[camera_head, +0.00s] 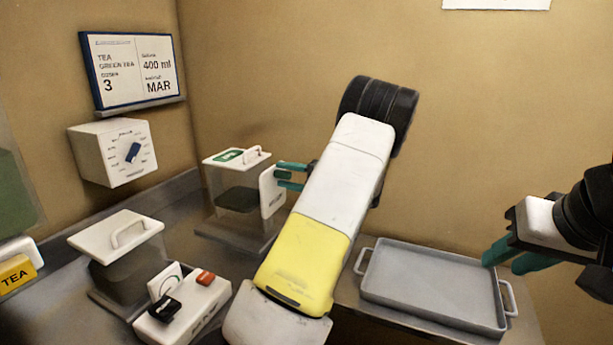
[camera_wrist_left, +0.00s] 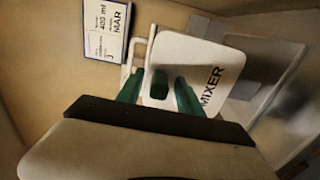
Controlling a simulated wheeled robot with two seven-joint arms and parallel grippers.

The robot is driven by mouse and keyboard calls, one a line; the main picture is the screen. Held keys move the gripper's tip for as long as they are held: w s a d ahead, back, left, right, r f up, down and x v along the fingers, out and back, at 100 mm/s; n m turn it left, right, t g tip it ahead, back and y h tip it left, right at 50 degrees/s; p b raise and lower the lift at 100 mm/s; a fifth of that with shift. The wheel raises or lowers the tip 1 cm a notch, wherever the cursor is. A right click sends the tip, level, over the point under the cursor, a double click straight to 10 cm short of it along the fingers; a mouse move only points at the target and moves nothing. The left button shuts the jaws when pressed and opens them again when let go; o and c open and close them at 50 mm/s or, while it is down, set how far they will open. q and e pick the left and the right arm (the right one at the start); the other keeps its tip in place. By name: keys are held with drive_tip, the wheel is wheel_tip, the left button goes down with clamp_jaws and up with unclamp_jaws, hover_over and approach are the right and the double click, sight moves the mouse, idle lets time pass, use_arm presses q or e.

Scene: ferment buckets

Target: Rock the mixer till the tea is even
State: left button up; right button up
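The mixer (camera_head: 237,158) is a clear box with a white lid, a green label and a white handle on top. Dark green content sits low inside it; I cannot tell how even it is. A white plate (camera_head: 271,192) is on its right side; in the left wrist view the plate reads MIXER (camera_wrist_left: 204,62). My left gripper (camera_head: 289,175) is at this plate, fingers apart on either side of a small green block (camera_wrist_left: 160,85), with gaps visible. Whether the fingers touch the plate is unclear. My right gripper (camera_head: 513,257) is open and empty above the tray's right side.
A grey tray (camera_head: 430,285) with handles lies empty at the right. A second lidded clear box (camera_head: 116,238) stands at left, by a white block with black and red switches (camera_head: 182,307). A yellow TEA label (camera_head: 15,275), a dial box (camera_head: 113,152) and a sign (camera_head: 132,70) are left.

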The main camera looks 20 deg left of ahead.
use_arm(q)
drive_tip(key=d, duration=0.7)
drive_tip(key=shift+s+d, duration=0.35)
drive_tip(key=shift+d, duration=0.05)
idle(0.5)
